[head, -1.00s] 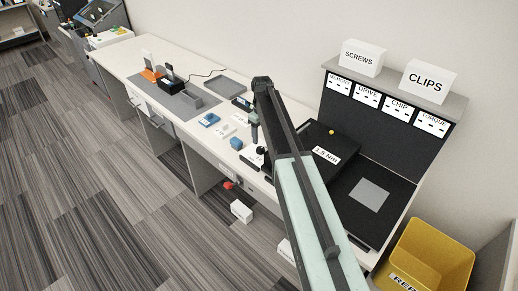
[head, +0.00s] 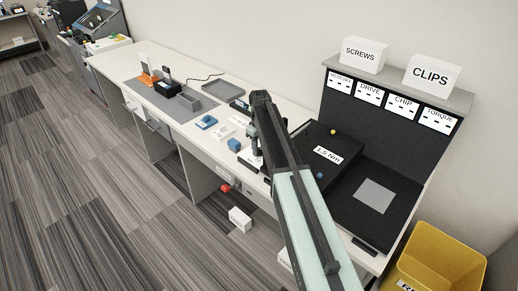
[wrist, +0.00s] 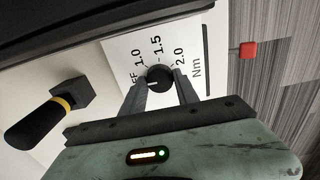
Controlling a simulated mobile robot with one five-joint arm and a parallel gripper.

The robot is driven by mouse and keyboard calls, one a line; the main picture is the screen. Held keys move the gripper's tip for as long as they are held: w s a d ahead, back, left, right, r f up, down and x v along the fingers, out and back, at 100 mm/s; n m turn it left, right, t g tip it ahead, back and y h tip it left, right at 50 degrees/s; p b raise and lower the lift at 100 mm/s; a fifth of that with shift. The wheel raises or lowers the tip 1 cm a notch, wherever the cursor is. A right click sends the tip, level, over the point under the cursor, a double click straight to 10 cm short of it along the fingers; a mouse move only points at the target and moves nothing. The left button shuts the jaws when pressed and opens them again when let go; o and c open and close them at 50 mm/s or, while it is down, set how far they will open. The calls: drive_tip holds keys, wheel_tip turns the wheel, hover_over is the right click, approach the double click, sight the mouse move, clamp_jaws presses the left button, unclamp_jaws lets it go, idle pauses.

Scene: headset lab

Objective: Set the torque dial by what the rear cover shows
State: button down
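The rear cover is a dark panel (head: 345,140) on the bench, with a white label (head: 327,155) reading "1.5 Nm". In the wrist view the torque dial is a small round black knob (wrist: 159,79) on a white plate (wrist: 196,60) marked OFF, 1.0, 1.5, 2.0 and Nm. A light mark shows on the knob, but its exact setting is hard to read. My gripper (wrist: 162,80) has one finger on each side of the knob, very close to it. I cannot tell whether they press on it. My arm hides the dial in the head view.
In the wrist view a black handle with a yellow band (wrist: 35,122) is left of the dial, and a red piece (wrist: 249,50) is right. A yellow bin (head: 435,262) stands at the bench's right end. A white box (head: 240,218) is on the floor. Open floor lies left.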

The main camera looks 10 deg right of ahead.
drive_tip(key=shift+m, duration=0.4)
drive_tip(key=m, duration=0.3)
drive_tip(key=shift+m, duration=0.4)
drive_tip(key=m, duration=0.5)
drive_tip(key=shift+m, duration=0.3)
drive_tip(key=m, duration=0.5)
drive_tip(key=shift+m, duration=2.3)
drive_tip(key=c, duration=0.9)
unclamp_jaws()
